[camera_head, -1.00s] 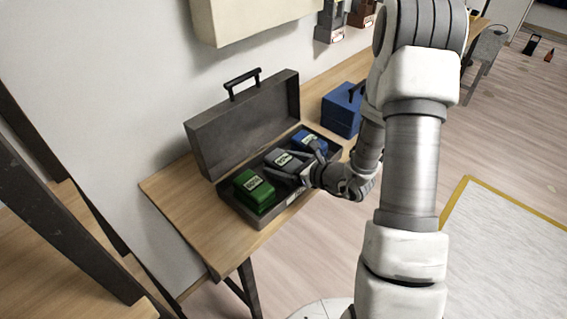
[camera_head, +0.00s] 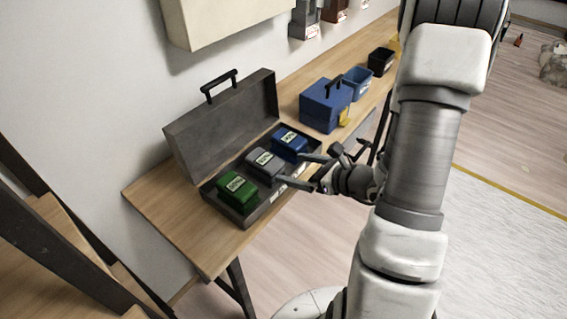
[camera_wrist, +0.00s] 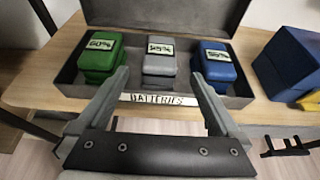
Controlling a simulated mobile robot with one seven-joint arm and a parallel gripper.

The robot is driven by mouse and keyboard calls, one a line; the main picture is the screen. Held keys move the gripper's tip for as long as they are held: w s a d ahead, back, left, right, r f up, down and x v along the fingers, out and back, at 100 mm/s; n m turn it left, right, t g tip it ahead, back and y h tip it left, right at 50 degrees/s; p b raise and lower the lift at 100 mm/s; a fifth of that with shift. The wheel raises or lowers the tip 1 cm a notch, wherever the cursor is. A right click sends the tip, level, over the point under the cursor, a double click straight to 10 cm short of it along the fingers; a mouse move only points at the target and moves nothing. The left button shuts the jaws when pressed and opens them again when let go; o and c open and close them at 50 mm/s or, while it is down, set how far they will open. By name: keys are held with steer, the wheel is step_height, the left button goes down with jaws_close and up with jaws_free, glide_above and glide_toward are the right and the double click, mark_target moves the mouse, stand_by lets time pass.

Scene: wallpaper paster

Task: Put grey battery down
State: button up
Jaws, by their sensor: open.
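The grey battery (camera_head: 265,163) sits in the middle of the open grey case (camera_head: 247,217), between a green battery (camera_head: 237,188) and a blue battery (camera_head: 290,144). In the wrist view the grey battery (camera_wrist: 159,57) stands upright with a white percentage label, and the case front (camera_wrist: 150,98) reads "BATTERIES". My gripper (camera_head: 304,170) is open and empty, just in front of the case, apart from the battery. In the wrist view its two fingers (camera_wrist: 160,90) spread wide either side of the grey battery's line, with nothing between them.
The case lid (camera_head: 228,125) stands open against the wall side. A blue box (camera_head: 325,106) is right of the case on the wooden table (camera_head: 150,195), with a blue bin (camera_head: 357,83) and a black bin (camera_head: 381,62) beyond. Open floor lies in front of the table.

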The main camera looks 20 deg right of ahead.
steer(key=s+a+r+n+g+y, duration=0.2)
steer(key=s+a+r+n+g, duration=0.85)
steer(key=n, duration=0.65)
steer(key=s+d+r+n+t+h+p, duration=0.2)
steer(key=r+n, duration=0.4)
steer(key=r, duration=0.3)
steer(key=s+d+r+n+t+h+p, duration=0.2)
steer(key=r+n+h+p, duration=0.4)
steer(key=r, duration=0.3)
steer(key=shift+s+d+r+t+h+p, duration=0.4)
steer(key=shift+s+h, duration=0.3)
steer(key=shift+s, duration=0.35)
steer(key=shift+f, duration=0.15)
